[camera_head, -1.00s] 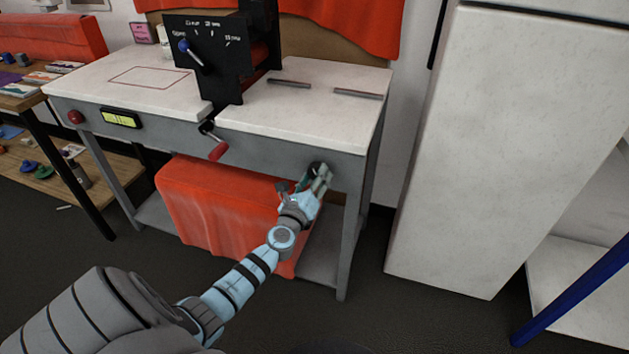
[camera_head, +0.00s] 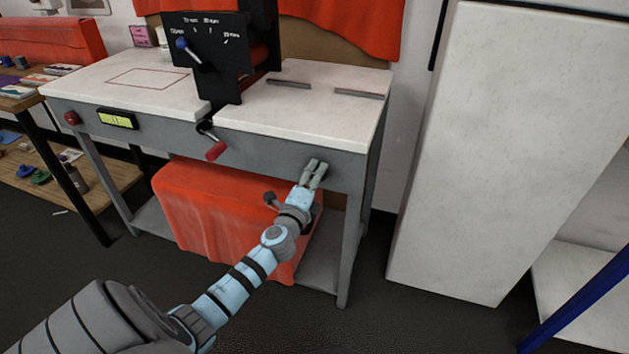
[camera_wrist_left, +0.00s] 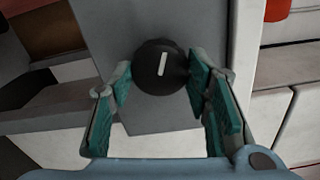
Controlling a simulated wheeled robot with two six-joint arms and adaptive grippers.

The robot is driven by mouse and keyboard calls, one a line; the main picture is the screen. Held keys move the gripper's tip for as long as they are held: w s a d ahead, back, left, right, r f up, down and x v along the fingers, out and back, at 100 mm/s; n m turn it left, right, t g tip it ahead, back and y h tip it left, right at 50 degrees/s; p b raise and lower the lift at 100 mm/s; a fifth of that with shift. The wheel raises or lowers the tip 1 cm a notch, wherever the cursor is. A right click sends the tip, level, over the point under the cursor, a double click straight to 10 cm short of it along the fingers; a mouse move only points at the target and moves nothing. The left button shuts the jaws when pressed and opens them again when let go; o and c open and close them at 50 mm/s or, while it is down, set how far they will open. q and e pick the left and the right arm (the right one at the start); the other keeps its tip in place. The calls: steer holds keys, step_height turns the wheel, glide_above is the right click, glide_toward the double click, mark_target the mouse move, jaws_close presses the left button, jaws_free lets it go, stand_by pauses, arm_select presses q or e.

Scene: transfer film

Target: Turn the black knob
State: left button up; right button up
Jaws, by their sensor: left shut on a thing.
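The black knob (camera_wrist_left: 149,68) is round with a white marker line and sits on the grey front panel, in the upper middle of the left wrist view. The line stands almost upright, tilted slightly. My left gripper (camera_head: 316,165) is at the right end of the grey table's front face in the head view, where its fingers hide the knob. In the wrist view its green-padded fingers are on either side of the knob, shut on it. My right gripper is not in view.
The grey table has a white top (camera_head: 345,112), a red-handled crank (camera_head: 216,151), a red button (camera_head: 71,118) and a yellow display (camera_head: 117,120). A black upright panel with a blue-knobbed lever (camera_head: 188,50) stands on it. Orange cloth (camera_head: 215,215) hangs below. A white cabinet (camera_head: 500,150) stands right.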

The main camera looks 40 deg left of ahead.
arm_select(q)
steer(key=shift+f+n, duration=0.1)
steer(key=shift+n, duration=0.3)
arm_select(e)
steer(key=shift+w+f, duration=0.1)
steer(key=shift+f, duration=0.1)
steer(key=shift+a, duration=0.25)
arm_select(q)
steer(key=o, duration=1.2)
steer(key=shift+c, duration=0.2)
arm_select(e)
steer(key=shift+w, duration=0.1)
arm_select(q)
steer(key=shift+s, duration=0.1)
steer(key=v, duration=1.2)
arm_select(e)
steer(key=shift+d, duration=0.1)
